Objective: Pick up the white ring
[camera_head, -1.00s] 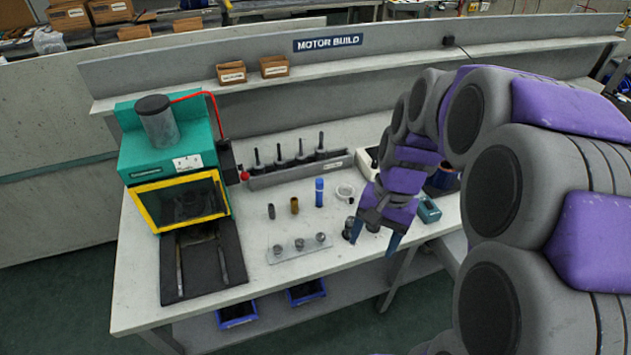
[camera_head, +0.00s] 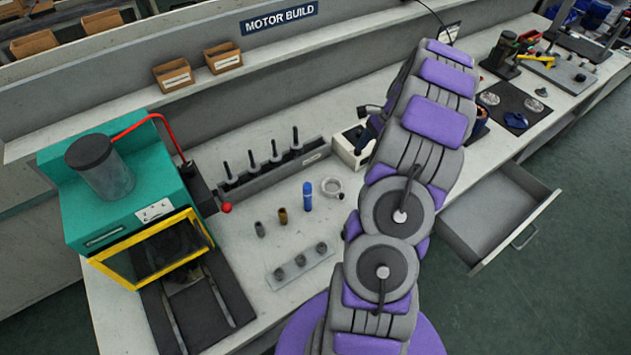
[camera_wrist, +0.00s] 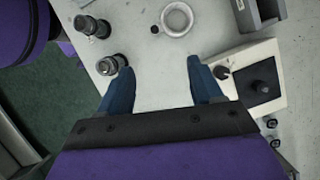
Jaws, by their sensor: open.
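The white ring (camera_head: 331,187) lies on the bench top, right of a blue cylinder (camera_head: 307,196), in the head view. In the wrist view the white ring (camera_wrist: 176,19) is near the top edge, ahead of the fingertips and apart from them. My gripper (camera_wrist: 160,78) is open, with two blue fingers and nothing between them. In the head view my arm hides most or all of the gripper.
Dark cylindrical parts (camera_wrist: 108,65) stand near the left finger. A white box (camera_wrist: 236,72) with a black knob is close to the right finger. A pin rack (camera_head: 270,172) stands behind the ring. An open drawer (camera_head: 500,214) juts out at right.

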